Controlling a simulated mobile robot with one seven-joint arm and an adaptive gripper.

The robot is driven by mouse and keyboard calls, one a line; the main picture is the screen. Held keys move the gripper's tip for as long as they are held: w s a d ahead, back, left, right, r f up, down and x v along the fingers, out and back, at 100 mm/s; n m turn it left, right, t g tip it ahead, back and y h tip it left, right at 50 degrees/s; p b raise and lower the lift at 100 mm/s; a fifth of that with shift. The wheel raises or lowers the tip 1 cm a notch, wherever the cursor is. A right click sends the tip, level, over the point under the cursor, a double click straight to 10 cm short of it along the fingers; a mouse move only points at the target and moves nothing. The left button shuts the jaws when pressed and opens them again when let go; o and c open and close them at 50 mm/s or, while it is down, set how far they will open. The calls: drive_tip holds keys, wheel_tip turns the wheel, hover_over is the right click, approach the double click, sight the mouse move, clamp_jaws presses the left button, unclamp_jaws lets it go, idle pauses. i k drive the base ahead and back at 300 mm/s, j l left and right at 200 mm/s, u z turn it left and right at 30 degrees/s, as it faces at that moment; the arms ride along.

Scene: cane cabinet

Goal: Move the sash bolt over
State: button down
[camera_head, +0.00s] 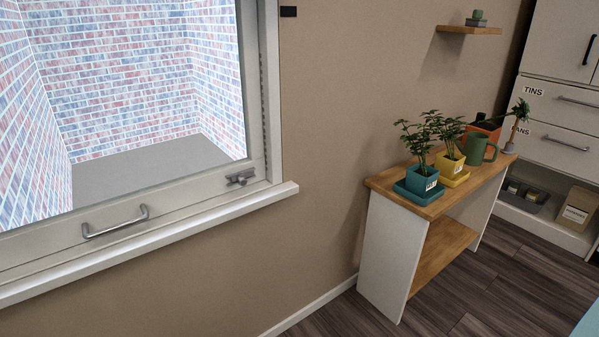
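The sash bolt (240,177) is a small grey metal fitting at the lower right corner of the window sash (180,195), close to the right jamb. It is small in the picture, and I cannot tell which way it is thrown. A grey bar handle (116,222) is fixed on the sash's bottom rail, to the left of the bolt. The sash sits low, just above the white sill (200,224). My gripper is not in view.
A wooden-topped side table (388,180) with white ends stands to the right, holding potted plants (421,178) and a green mug (478,150). A small wall shelf (468,30) hangs above. A cabinet (560,110) stands at far right. The wall below the sill is bare.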

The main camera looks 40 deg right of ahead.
sight(241, 180)
drive_tip(key=z, duration=0.7)
drive_tip(key=i+l+u, duration=0.1)
drive_tip(key=i, duration=0.2)
